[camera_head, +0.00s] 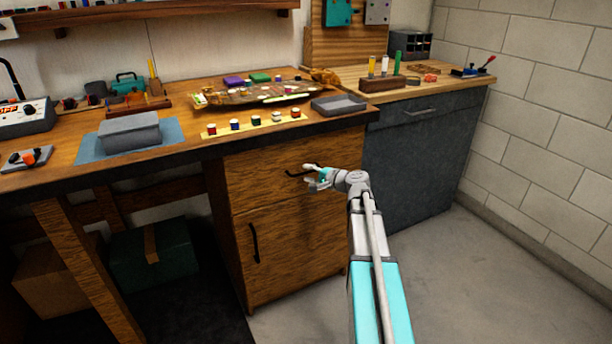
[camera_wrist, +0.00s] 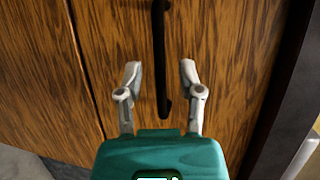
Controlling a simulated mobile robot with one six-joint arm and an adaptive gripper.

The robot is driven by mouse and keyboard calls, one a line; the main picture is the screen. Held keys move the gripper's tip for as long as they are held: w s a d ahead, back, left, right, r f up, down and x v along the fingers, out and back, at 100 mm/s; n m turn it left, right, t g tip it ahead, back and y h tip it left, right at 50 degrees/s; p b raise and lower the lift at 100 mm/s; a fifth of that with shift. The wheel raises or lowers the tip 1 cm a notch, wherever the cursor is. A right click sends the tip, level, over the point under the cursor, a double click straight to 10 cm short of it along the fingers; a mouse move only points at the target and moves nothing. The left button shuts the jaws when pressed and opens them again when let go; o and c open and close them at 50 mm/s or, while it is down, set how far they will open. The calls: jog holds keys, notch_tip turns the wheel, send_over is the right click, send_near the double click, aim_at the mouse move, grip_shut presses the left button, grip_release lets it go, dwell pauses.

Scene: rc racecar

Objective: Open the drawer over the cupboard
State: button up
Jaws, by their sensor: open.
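The wooden drawer (camera_head: 250,176) is shut above the cupboard door (camera_head: 296,245), under the worktop. Its dark bar handle (camera_head: 296,173) is partly hidden by my gripper (camera_head: 314,178) in the head view. In the wrist view the drawer front (camera_wrist: 235,60) fills most of the picture, turned sideways, and its black handle (camera_wrist: 162,55) runs between the two fingers. My gripper (camera_wrist: 160,72) is open, with one finger on each side of the handle. Clear gaps show on both sides. I cannot tell how deep the fingertips are relative to the bar.
The cupboard has its own upright black handle (camera_head: 254,243). The worktop edge (camera_head: 330,125) overhangs the drawer. A grey cabinet (camera_head: 415,165) stands to the right. A green box (camera_head: 153,255) sits under the bench at left. The floor (camera_head: 470,280) at right is clear.

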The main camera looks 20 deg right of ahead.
jog(key=shift+w+a+f, duration=0.1)
jog(key=shift+w+a, duration=0.2)
jog(key=shift+w, duration=0.3)
grip_shut()
